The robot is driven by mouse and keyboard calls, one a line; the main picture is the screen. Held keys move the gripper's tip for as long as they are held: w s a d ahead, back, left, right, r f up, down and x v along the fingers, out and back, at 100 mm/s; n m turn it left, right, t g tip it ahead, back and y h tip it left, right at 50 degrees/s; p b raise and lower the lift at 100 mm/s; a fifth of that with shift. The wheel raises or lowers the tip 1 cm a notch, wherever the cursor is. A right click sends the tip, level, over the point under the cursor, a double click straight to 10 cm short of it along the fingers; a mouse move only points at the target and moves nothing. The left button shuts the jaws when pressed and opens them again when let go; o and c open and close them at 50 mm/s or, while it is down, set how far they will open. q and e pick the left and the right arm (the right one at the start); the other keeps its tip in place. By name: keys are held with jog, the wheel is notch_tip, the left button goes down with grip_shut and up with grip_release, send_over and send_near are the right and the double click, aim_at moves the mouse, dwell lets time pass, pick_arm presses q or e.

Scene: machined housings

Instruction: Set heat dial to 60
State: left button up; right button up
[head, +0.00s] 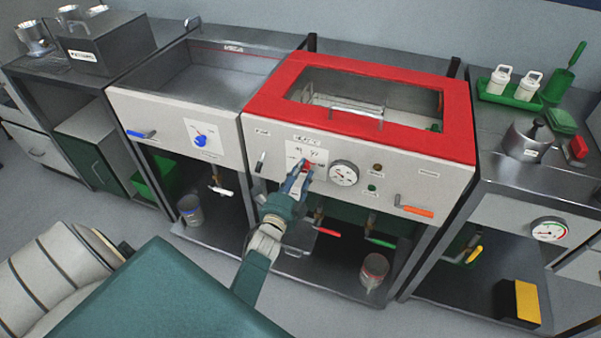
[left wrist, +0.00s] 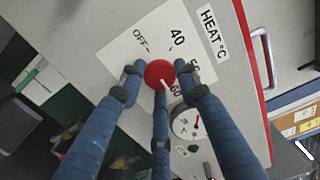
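The heat dial is a red round knob (left wrist: 159,73) on a white scale plate (left wrist: 122,50) marked OFF, 40, 50 and 60, beside a "HEAT °C" label. Its white pointer line points down and right, roughly toward the 60 mark. In the head view the dial (head: 305,165) shows at my fingertips on the red-topped unit's front panel. My left gripper (left wrist: 160,76) has its three blue fingers around the knob, with small gaps seeming to show at the sides. One finger covers its lower edge. The gripper also shows in the head view (head: 298,176). My right gripper is not in view.
A round gauge (head: 343,173) sits just right of the dial. An orange-handled lever (head: 416,210) is at the panel's right. The red lid (head: 415,135) with its bar handle is shut above. Red and green valve handles are below. A blue dial (head: 200,140) is on the left unit.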

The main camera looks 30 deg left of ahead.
pick_arm(q)
jog(key=o, duration=0.4)
jog(key=shift+v, duration=3.75)
jog(key=shift+f, duration=0.1)
